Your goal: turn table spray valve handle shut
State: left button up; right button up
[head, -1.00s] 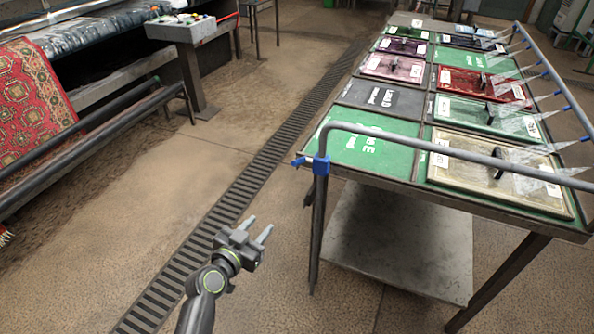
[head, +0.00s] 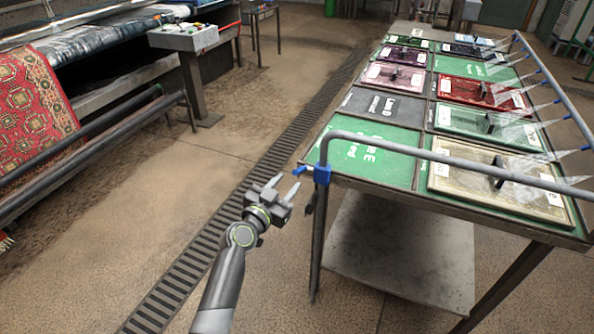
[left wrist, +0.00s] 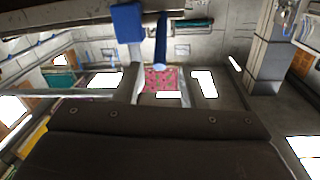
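The blue valve handle (head: 299,171) sticks out to the left of the blue valve body (head: 322,174) at the table's near left corner. In the left wrist view the handle (left wrist: 161,42) hangs beside the valve body (left wrist: 127,22), lined up between my finger lines. My left gripper (head: 284,186) is open and empty, just below and left of the handle, fingers pointing toward it; I see no clear contact. Pale spray cones (head: 517,127) fan out from nozzles along the grey pipe (head: 430,155). My right gripper is not in view.
The table (head: 333,186) carries several coloured framed panels, and a grey lower shelf (head: 400,255) sits beneath it. A floor grate (head: 215,235) runs along its left. A control box (head: 186,36) and a red rug (head: 35,105) stand at left. The floor between is open.

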aim_at(297, 172)
pick_arm(q)
jog(key=x, duration=0.6)
jog(key=shift+w+b, duration=0.2)
jog(key=shift+b, duration=0.1)
grip_shut()
